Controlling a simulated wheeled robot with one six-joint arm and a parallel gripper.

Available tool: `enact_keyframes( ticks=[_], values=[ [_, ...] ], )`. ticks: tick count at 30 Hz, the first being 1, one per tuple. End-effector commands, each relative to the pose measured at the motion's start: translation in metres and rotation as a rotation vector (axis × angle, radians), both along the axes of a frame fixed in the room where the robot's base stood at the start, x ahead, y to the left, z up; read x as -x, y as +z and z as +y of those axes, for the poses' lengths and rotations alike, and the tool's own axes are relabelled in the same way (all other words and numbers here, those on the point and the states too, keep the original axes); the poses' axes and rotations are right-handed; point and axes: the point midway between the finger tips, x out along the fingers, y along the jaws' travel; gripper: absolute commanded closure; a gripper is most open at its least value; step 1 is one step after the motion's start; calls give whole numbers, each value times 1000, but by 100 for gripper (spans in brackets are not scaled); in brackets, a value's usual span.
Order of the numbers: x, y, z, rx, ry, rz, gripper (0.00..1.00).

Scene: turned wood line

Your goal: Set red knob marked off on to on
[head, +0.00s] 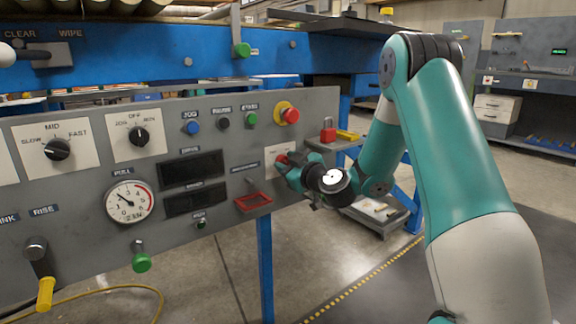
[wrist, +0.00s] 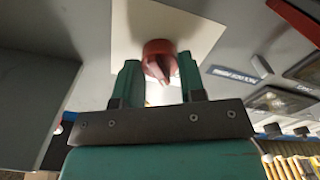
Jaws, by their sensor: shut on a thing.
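The red knob (head: 282,159) sits on a pale plate (head: 270,148) at the right end of the grey control panel. In the wrist view the red knob (wrist: 158,58) shows between the two green fingers of my gripper (wrist: 158,74). My gripper (head: 285,165) is shut on the knob, one finger at each side. In the head view my gripper and wrist partly cover the knob and its plate. The off and on marks cannot be read in either view.
A red and yellow mushroom button (head: 289,115) is above the knob. A red-framed part (head: 253,201) and a small lever (head: 251,184) are to the lower left. A gauge (head: 130,201) and black selector knobs (head: 57,149) lie further left. A red padlock-like item (head: 327,135) is on a bench behind.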

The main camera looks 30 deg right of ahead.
Motion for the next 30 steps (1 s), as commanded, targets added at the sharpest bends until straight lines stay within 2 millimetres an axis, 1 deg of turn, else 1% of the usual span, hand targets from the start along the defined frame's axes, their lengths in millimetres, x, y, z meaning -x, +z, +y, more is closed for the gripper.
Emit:
enact_keyframes(
  ticks=[8,30],
  values=[
    [0,-1,-1,-212,-1,5,86],
    [0,1,-4,-916,-2,30,86]
  ],
)
